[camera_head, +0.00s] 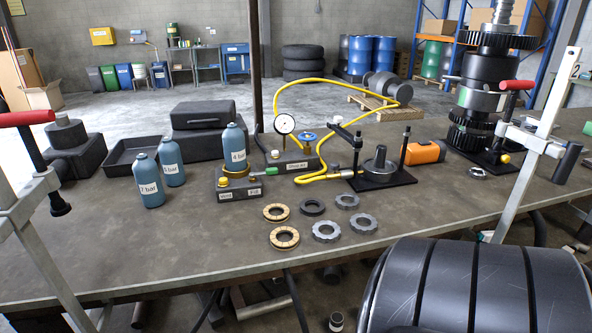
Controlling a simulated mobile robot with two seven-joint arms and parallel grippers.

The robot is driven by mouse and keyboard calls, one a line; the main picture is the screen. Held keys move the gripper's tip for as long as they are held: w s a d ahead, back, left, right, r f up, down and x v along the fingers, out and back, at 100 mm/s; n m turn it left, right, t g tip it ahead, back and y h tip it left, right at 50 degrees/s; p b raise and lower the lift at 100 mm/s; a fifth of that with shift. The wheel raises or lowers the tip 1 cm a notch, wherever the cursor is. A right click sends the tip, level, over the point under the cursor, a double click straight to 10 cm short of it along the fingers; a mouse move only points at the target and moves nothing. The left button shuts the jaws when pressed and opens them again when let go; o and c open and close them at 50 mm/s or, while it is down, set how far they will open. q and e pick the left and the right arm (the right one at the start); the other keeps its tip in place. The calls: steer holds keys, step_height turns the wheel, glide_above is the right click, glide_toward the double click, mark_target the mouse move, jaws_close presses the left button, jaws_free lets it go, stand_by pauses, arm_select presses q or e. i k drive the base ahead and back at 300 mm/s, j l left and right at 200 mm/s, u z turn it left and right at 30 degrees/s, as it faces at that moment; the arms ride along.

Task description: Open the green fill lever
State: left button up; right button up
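The green fill lever (271,171) is a small green handle at the right side of a dark block (238,187). It points sideways to the right, above a label reading "Fill" (253,191). A blue bottle marked "4 bar" (235,142) stands upright in the brass ring (237,171) on this block. Its lower end is hidden by the ring. A second label sits at the block's left front, too small to read surely. Neither of my grippers shows in the head view.
Two blue bottles (150,180) (171,163) stand left of the block. A gauge (284,124) and yellow hose (331,82) are behind. Several rings (284,237) lie in front. Red-handled clamps (27,118) (516,85) rise at both sides. The front left tabletop (110,245) is clear.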

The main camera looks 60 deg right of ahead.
mark_target(273, 170)
steer(key=z, duration=1.7)
